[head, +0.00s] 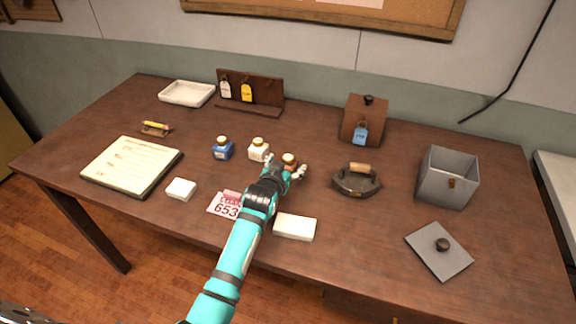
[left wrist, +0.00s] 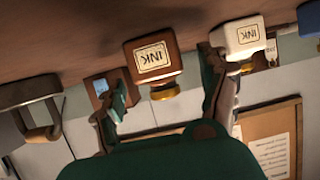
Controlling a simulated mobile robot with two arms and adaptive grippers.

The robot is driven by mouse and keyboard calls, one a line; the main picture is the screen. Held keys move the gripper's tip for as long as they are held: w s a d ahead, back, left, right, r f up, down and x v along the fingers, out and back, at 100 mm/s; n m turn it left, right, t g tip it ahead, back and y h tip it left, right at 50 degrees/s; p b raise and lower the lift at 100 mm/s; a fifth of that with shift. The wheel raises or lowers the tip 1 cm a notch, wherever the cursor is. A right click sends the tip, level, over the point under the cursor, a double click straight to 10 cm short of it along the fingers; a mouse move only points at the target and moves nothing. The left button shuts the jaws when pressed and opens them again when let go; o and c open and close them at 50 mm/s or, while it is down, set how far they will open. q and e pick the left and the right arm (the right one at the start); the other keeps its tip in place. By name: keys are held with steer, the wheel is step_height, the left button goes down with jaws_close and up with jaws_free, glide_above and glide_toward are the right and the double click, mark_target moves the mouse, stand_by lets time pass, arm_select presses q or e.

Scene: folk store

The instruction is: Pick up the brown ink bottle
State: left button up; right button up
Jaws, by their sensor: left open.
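The brown ink bottle (head: 289,159) stands on the wooden table, its body mostly hidden by my gripper in the head view. In the left wrist view, which looks upside down, the brown ink bottle (left wrist: 152,60) shows its INK label and gold cap. My left gripper (head: 286,167) is open, with one finger on either side of the bottle. In the wrist view the fingers of the gripper (left wrist: 165,85) appear apart from the bottle, and I cannot tell whether either touches it. My right gripper is not in view.
A white ink bottle (head: 258,150) stands close beside one finger, with a blue ink bottle (head: 223,149) further left. A flat iron (head: 357,181) stands to the right. A white block (head: 295,227) and a pink number tag (head: 226,205) lie near my forearm.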

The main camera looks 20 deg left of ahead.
arm_select(q)
steer(key=shift+x, duration=1.15)
steer(key=shift+c, duration=0.4)
steer(key=c, duration=1.1)
steer(key=shift+c, duration=1)
steer(key=shift+r, duration=0.15)
